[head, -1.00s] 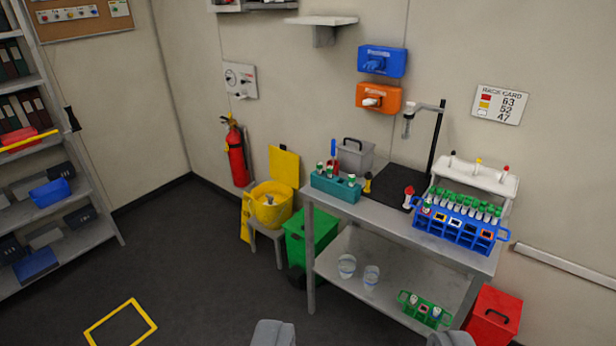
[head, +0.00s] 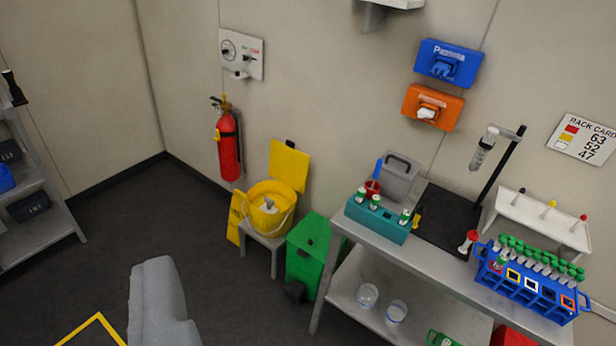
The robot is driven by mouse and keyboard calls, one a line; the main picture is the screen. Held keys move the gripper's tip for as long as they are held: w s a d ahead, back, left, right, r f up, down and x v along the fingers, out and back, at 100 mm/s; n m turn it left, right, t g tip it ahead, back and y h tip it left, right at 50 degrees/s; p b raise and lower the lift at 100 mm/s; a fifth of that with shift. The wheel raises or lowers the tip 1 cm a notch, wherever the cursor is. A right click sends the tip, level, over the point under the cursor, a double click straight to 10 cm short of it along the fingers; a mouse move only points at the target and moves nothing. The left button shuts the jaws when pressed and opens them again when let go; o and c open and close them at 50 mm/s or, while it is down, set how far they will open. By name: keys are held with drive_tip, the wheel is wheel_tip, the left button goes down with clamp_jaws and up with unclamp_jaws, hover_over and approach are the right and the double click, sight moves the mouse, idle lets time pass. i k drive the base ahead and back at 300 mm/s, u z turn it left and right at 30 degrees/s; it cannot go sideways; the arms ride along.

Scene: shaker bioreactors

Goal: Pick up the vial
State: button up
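Several green-capped vials (head: 376,202) stand in a teal rack (head: 375,224) on the left part of the grey bench (head: 450,278). More green-capped vials (head: 535,256) stand in a row in a blue rack (head: 525,284) on the right part. I cannot tell which vial the task means. No gripper fingers can be made out. A grey block at the lower left looks like part of my own body.
A green bin (head: 308,252) and a yellow bucket (head: 270,212) stand left of the bench. Cups (head: 368,294) and part of a green rack (head: 440,339) are on the lower shelf. A yellow floor frame (head: 92,330) lies at bottom left.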

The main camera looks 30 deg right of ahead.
sight(361, 192)
drive_tip(key=z, duration=0.2)
drive_tip(key=i, duration=1.35)
drive_tip(key=z, duration=0.85)
drive_tip(key=i, duration=0.45)
drive_tip(key=z, duration=0.35)
